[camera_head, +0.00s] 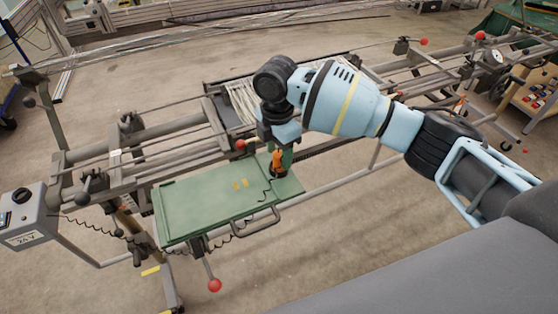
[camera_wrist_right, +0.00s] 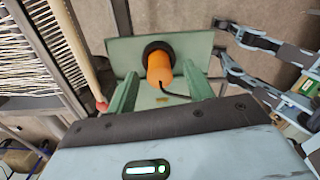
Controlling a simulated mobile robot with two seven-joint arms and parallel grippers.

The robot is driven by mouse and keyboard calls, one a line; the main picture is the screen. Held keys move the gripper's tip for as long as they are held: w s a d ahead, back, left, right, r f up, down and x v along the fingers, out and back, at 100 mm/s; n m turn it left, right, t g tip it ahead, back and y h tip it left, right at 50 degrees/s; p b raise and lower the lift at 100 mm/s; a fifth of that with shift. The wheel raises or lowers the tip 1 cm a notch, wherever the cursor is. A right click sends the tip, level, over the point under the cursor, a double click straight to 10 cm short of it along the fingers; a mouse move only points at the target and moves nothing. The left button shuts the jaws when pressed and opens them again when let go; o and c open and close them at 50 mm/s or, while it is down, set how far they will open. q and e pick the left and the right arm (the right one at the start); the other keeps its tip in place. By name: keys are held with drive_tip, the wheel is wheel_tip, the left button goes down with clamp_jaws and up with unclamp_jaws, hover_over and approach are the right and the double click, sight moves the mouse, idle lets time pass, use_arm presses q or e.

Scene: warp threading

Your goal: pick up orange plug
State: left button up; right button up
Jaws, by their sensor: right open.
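The orange plug (camera_head: 277,158) stands at the right end of a green panel (camera_head: 205,205), with a dark cord beside it. My right gripper (camera_head: 282,152) points down over it from above. In the right wrist view, the orange plug (camera_wrist_right: 160,70) shows between the two green fingers of my right gripper (camera_wrist_right: 162,85), with a dark ring (camera_wrist_right: 158,48) at its far end. The fingers are open, with gaps visible near the plug. Whether either finger touches it is hard to tell.
The long metal loom frame (camera_head: 165,140) with pale warp threads (camera_head: 240,103) runs behind the green panel. A metal handle (camera_head: 258,230) sticks out from the panel's front edge. A red-knobbed lever (camera_head: 214,285) hangs below. A grey control box (camera_head: 25,215) stands at the left.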

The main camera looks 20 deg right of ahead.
drive_tip(key=shift+d+f, duration=0.1)
drive_tip(key=shift+f, duration=0.8)
